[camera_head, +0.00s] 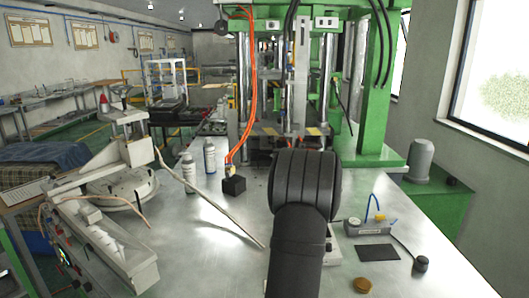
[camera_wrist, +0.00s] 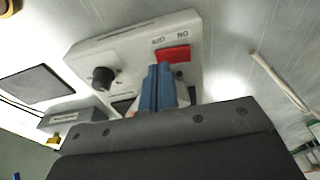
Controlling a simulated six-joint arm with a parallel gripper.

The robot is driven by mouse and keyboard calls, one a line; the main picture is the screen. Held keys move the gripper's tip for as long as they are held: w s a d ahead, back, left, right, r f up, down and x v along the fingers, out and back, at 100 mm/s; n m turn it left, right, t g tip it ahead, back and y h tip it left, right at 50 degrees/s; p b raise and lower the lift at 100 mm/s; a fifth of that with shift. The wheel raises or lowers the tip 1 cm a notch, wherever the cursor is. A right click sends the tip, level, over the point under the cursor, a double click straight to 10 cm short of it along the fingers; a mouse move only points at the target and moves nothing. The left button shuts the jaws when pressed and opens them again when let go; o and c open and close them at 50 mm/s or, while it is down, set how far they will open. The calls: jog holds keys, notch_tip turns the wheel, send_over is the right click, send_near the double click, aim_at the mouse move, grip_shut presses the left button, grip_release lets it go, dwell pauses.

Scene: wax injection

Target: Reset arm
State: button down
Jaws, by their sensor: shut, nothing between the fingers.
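My gripper (camera_wrist: 158,70) shows in the wrist view as two blue fingers pressed together, with nothing between them. The fingertips overlap the face of a white control box (camera_wrist: 130,55), just beside its red ON/OFF switch (camera_wrist: 173,54). I cannot tell whether they touch it. A black knob (camera_wrist: 103,78) sits on the same box, left of the fingers. In the head view my dark arm reaches over the metal table (camera_head: 215,235) and hides the gripper and most of the box (camera_head: 332,246).
Right of my arm are a small gauge unit (camera_head: 367,227) with a blue tube, a black pad (camera_head: 377,253) and a brown disc (camera_head: 362,285). Left are two bottles (camera_head: 210,156) and a long rod (camera_head: 215,207). The green press (camera_head: 375,90) stands behind.

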jog(key=shift+f, duration=0.55)
jog(key=shift+r, duration=0.1)
notch_tip(320, 180, up, 10)
jog(key=a+n, duration=0.1)
jog(key=n, duration=0.2)
jog(key=shift+r, duration=0.2)
dwell(0.7)
jog(key=shift+w, duration=0.1)
jog(key=c, duration=2.2)
grip_release()
